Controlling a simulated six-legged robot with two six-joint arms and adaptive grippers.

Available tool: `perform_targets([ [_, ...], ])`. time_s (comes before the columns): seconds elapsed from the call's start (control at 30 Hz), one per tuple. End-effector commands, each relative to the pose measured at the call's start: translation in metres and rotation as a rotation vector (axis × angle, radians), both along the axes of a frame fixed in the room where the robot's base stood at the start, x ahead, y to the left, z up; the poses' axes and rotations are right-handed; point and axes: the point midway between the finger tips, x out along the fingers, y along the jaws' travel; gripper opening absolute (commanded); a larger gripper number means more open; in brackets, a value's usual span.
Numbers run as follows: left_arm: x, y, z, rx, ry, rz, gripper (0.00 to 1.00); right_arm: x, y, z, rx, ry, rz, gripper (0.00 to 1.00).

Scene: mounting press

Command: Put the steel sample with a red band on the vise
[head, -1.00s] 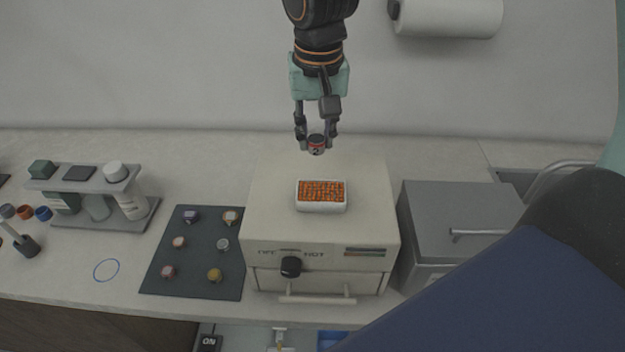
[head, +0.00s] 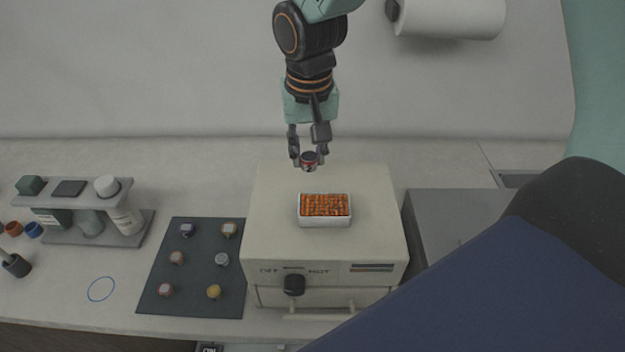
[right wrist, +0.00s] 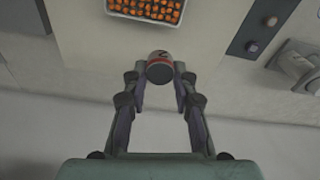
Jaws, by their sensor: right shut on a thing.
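The steel sample with a red band (head: 310,160) is a small dark-topped cylinder held in the air above the back part of the beige press box. My right gripper (head: 308,157) is shut on it, a finger on each side. In the right wrist view the sample (right wrist: 160,69) shows its dark round end, a red-orange band and a dark mark, between the fingertips of the gripper (right wrist: 160,76). I cannot make out a vise in these frames. My left gripper is not in view.
A white tray of orange pellets (head: 325,222) sits on the beige box (head: 375,230). A dark mat (head: 205,262) with several small samples lies to its left. A grey bottle rack (head: 126,236) stands further left. A grey metal box (head: 440,225) is at right, partly hidden.

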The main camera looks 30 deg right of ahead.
Motion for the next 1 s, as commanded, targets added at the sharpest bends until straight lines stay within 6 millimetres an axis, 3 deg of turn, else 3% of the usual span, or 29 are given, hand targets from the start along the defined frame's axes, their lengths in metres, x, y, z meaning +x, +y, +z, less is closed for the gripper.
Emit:
perform_targets([
  [0.5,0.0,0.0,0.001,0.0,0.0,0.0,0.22,0.003,0.0,-0.057,0.001,0.002,0.001,0.0],
  [0.9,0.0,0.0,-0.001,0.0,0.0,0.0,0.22,0.004,0.0,-0.064,0.001,-0.001,0.0,0.0],
  [0.93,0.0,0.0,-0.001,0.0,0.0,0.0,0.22,0.004,0.0,-0.063,0.001,-0.001,0.0,0.29],
  [1.0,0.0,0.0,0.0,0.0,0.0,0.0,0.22,0.004,0.0,-0.063,0.001,-0.001,0.0,0.34],
])
